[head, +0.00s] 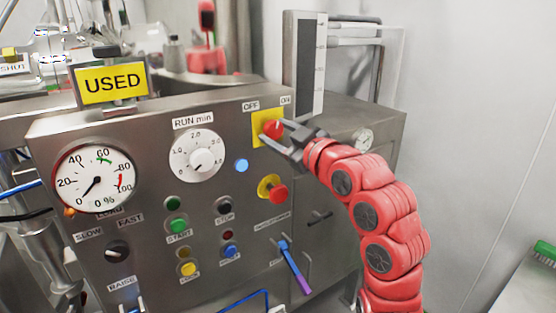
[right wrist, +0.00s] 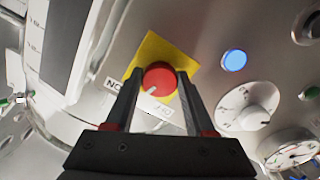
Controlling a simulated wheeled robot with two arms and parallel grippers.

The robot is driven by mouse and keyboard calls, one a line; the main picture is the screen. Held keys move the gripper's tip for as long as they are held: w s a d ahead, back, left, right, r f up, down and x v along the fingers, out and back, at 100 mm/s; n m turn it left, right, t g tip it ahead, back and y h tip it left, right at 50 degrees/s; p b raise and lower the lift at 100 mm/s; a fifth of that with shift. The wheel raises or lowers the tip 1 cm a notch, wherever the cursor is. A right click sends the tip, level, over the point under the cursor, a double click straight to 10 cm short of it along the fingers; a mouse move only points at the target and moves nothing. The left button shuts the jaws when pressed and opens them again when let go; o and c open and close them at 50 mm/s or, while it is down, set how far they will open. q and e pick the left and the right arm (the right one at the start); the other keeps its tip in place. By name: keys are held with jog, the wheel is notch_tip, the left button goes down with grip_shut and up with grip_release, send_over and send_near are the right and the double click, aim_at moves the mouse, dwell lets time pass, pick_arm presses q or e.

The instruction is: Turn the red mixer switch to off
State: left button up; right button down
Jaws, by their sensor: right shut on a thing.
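The red mixer switch (head: 272,129) is a round knob on a yellow plate (head: 257,118) at the upper right of the steel panel, below the OFF and ON labels. My right gripper (head: 276,140) is shut on the knob, coming from the right. In the right wrist view the red knob (right wrist: 159,75) sits between the fingertips of the right gripper (right wrist: 158,80). Its white mark points to the lower left there, roughly between the two upside-down labels. In the head view the fingers partly cover the knob. My left gripper is not in view.
A white RUN min dial (head: 197,154) and a blue lamp (head: 241,166) are left of the switch. A red button on a yellow base (head: 276,193) sits below it. A round gauge (head: 97,178) and a yellow USED sign (head: 112,84) are farther left.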

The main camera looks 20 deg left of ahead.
jog(key=n+b, duration=0.6)
jog(key=b, duration=0.1)
jog(key=shift+f, duration=0.3)
jog(key=n+b, duration=0.3)
jog(key=n, duration=0.1)
jog(key=shift+r, duration=0.1)
jog(key=shift+r+n+b, duration=0.2)
jog(key=shift+n+b, duration=0.4)
jog(key=shift+n, duration=0.6)
jog(key=shift+c, duration=1.3)
grip_release()
jog(key=shift+d, duration=0.1)
